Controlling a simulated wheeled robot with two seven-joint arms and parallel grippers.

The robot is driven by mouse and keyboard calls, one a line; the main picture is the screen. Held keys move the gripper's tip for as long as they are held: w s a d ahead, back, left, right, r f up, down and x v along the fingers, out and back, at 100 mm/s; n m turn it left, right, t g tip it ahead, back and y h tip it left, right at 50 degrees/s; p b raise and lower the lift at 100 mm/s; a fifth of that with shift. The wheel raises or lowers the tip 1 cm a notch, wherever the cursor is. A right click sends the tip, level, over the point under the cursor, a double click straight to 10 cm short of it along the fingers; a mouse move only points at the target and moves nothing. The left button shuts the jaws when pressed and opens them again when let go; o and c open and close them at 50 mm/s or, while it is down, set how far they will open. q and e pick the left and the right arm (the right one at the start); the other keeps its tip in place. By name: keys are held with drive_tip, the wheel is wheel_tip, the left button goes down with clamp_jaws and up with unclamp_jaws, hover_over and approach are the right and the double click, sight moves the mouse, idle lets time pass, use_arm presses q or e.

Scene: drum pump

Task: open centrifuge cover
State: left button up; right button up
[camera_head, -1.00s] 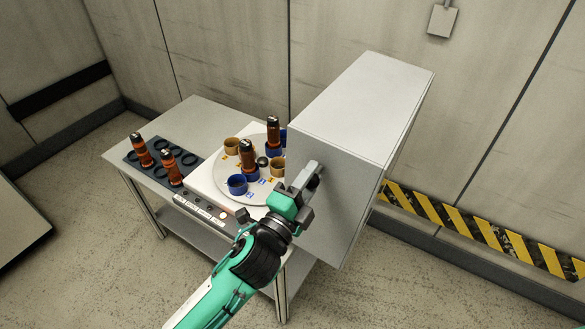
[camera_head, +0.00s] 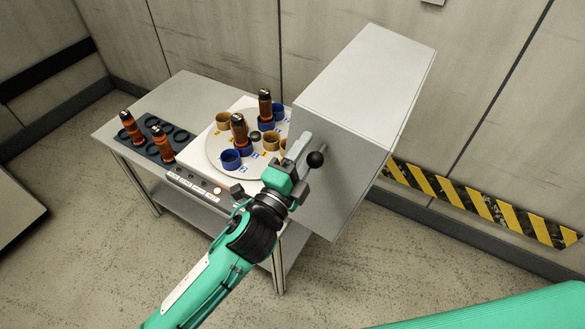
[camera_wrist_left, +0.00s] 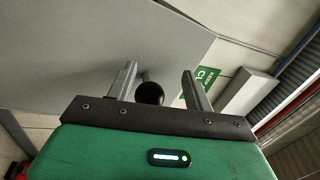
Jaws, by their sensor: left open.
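The centrifuge cover (camera_head: 365,85) is a large grey box-shaped lid. It stands raised and tilted at the right side of the white centrifuge (camera_head: 185,178), leaving the round rotor (camera_head: 215,150) exposed. A black ball knob (camera_head: 315,159) is on the cover's face. My left gripper (camera_head: 303,158) is open at the knob, in front of that face. In the left wrist view the knob (camera_wrist_left: 150,93) shows between the two spread fingers, nearer the left one; I cannot tell whether they touch. The grey cover (camera_wrist_left: 90,45) fills the upper left there. My right gripper is out of view.
The rotor holds blue and tan cups, with orange-brown tubes (camera_head: 239,130) standing in some. A dark rack (camera_head: 165,143) with more tubes sits left on the table (camera_head: 185,85). A wall with a striped band (camera_head: 480,205) lies behind and right.

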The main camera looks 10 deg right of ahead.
use_arm(q)
drive_tip(key=b+v, duration=0.4)
drive_tip(key=v, duration=0.9)
drive_tip(key=shift+s, duration=0.2)
drive_tip(key=shift+f, duration=0.1)
